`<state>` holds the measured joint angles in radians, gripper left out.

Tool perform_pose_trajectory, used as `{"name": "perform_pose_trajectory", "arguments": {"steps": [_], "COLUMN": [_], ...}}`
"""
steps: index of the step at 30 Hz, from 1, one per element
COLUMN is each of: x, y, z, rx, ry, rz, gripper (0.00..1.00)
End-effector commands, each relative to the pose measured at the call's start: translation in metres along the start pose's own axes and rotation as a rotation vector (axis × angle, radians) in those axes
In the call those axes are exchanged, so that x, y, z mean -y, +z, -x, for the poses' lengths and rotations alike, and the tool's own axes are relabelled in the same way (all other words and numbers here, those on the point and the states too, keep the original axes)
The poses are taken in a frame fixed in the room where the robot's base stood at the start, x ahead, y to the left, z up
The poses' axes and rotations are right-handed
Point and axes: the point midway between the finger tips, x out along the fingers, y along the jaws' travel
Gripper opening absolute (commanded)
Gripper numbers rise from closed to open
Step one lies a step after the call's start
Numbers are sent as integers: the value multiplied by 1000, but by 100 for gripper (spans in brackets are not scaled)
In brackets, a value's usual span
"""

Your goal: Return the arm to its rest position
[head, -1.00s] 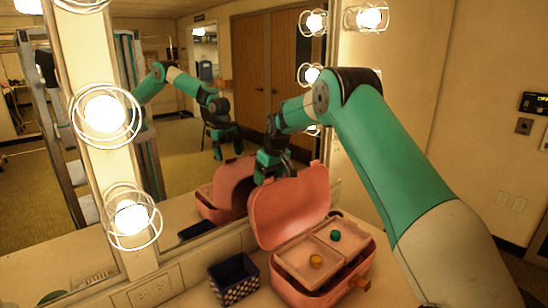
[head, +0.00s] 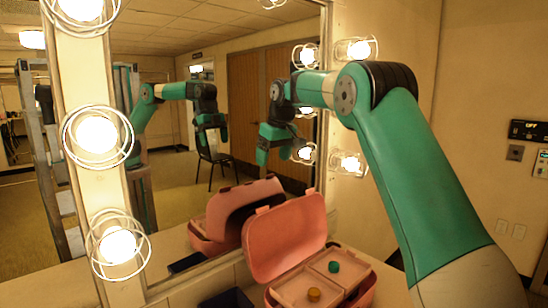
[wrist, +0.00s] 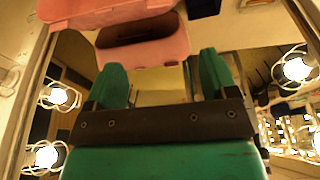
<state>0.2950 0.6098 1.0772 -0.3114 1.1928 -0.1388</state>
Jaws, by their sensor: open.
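My gripper (head: 275,145) hangs in the air above the pink case, in front of the mirror, and holds nothing. In the wrist view my gripper (wrist: 162,85) shows two green fingers held apart with nothing between them. My green arm (head: 425,170) reaches in from the right and bends at a high elbow. The pink case (head: 285,245) stands open on the counter below my gripper, its lid tilted up. Its tray holds a green round item (head: 334,266) and an orange round item (head: 314,294).
A mirror (head: 185,140) with a bulb-lined frame stands behind the counter and reflects my arm and the case. Lit caged bulbs (head: 97,135) stick out at the left, and another (head: 347,163) near my gripper. A dark blue basket (head: 228,300) sits left of the case.

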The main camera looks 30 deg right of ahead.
Motion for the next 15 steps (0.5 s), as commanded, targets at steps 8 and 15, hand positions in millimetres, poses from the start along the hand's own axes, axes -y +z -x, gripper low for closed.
{"name": "perform_pose_trajectory", "arguments": {"steps": [8, 15], "x": [0, 17], "y": [0, 4], "z": [0, 1], "rx": [0, 2], "ry": [0, -13], "rz": [0, 18], "gripper": [79, 79]}}
